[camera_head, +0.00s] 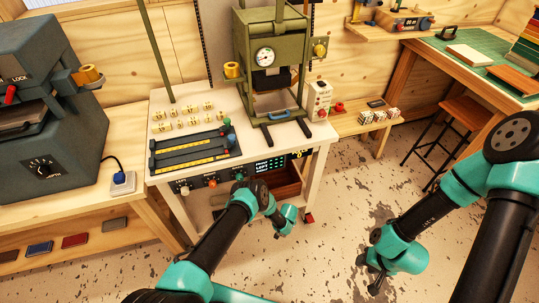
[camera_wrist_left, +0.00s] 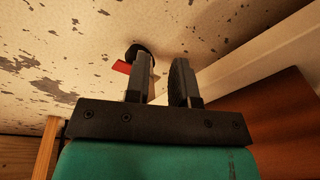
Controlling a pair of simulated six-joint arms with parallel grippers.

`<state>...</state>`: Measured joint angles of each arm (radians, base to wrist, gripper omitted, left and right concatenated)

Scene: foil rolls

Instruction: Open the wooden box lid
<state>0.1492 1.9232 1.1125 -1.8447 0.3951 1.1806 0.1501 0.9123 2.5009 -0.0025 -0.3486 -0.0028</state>
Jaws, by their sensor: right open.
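A reddish-brown wooden box-like body (camera_head: 287,191) shows under the front of the white press table, partly hidden by my left arm. I cannot make out a separate lid. A brown wooden panel (camera_wrist_left: 285,135) fills the lower right of the left wrist view. My left gripper (camera_head: 290,222) is low in front of the table's right side; in its wrist view the two fingers (camera_wrist_left: 162,78) stand apart with nothing between them. My right gripper (camera_head: 371,284) is open and empty over the floor at lower right, well away from the box.
A small red piece (camera_wrist_left: 122,67) with a dark round part (camera_wrist_left: 137,52) shows beyond the left fingers. A stool (camera_head: 462,115) stands at right. The speckled floor (camera_head: 345,205) is clear between.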

